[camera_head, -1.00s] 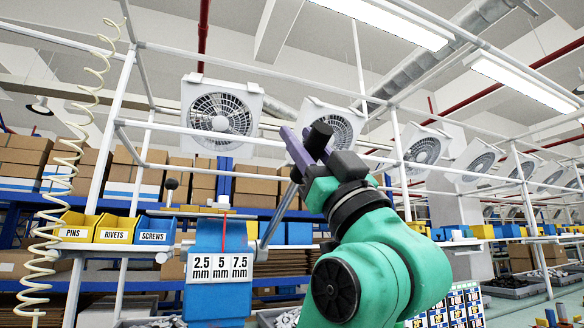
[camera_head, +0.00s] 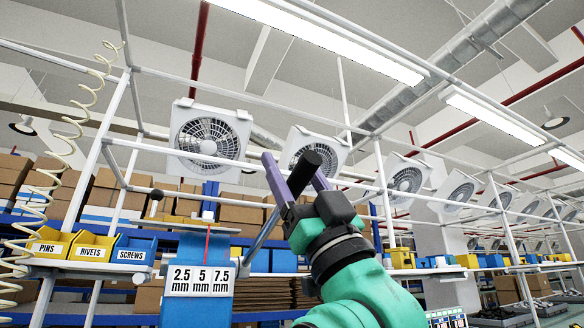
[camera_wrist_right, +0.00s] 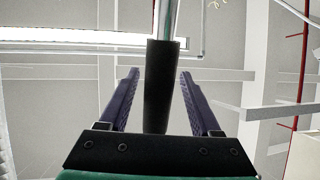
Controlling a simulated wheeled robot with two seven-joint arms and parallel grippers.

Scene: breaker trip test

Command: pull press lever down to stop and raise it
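The blue press (camera_head: 197,245) stands left of centre with a white 2.5, 5 and 7.5 mm label. Its grey lever rod (camera_head: 262,232) slants up to the right, ending in a thick black handle (camera_head: 312,165). My right gripper (camera_head: 291,163), with purple fingers, is raised at that handle, one finger on each side. In the right wrist view, the black handle (camera_wrist_right: 158,85) stands between the two fingers (camera_wrist_right: 157,85) with a clear gap on each side, so the gripper is open around it. The lever stands raised. My left gripper is out of view.
Bins of pins, rivets and screws (camera_head: 90,247) sit left of the press. A coiled hose (camera_head: 75,130) hangs at far left. White frame bars and fans (camera_head: 210,138) stand behind, with shelves of boxes beyond. A grey tray (camera_head: 500,316) is at lower right.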

